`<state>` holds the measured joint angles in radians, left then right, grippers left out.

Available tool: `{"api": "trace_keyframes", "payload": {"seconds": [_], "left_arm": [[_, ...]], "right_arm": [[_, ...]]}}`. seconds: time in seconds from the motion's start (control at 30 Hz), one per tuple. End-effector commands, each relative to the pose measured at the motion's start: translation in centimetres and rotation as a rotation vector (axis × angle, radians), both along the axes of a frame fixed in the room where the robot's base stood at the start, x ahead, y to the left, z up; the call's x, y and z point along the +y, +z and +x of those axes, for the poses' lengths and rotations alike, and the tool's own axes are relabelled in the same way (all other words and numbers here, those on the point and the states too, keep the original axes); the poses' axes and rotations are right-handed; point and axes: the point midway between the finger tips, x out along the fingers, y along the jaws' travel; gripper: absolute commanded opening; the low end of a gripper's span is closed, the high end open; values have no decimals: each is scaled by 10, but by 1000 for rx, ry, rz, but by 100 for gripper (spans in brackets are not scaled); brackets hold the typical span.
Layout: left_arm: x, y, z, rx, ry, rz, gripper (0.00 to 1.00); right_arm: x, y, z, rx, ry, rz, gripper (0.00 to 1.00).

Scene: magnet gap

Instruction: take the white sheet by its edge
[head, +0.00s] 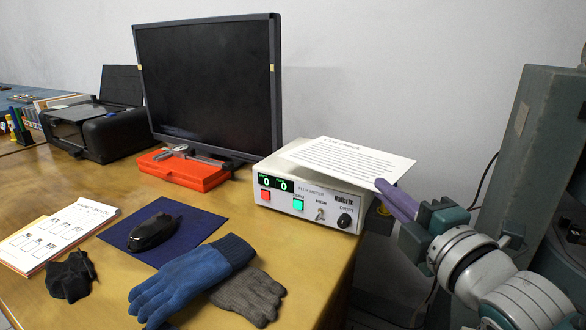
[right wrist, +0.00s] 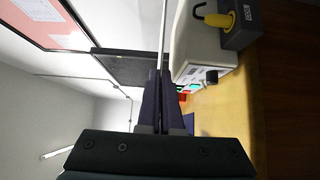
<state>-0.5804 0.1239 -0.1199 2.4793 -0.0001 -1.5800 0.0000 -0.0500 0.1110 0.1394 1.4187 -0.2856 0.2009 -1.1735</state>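The white sheet (head: 350,158), printed with dark text, lies on top of the flux meter (head: 330,205) and juts out past its right side. My right gripper (head: 382,187) is at the sheet's overhanging right edge, its purple fingers pointing toward it. In the right wrist view the sheet (right wrist: 163,38) shows edge-on as a thin pale line running into the fingertips (right wrist: 161,74). The fingers are close together with the sheet's edge between them. The meter (right wrist: 192,45) is beside the sheet there, just right of it. My left gripper is out of view.
A monitor (head: 208,82) stands behind an orange case (head: 185,172). The desk's right edge is just past the meter.

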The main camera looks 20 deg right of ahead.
Motion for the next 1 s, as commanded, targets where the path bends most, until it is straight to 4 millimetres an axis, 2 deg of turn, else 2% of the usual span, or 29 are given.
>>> {"api": "trace_keyframes", "payload": {"seconds": [0.03, 0.1, 0.6, 0.73, 1.0], "left_arm": [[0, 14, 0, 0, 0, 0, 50], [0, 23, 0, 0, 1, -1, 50], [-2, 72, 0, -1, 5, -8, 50], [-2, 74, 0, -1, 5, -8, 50], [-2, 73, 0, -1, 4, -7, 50]], "right_arm": [[1, 9, -9, 4, -1, 1, 0], [1, 13, -20, 4, -2, 1, 0], [7, 37, -94, 2, -2, 1, 0], [8, 37, -101, 1, -1, 0, 0], [8, 36, -102, 0, -1, 0, 0]]}}
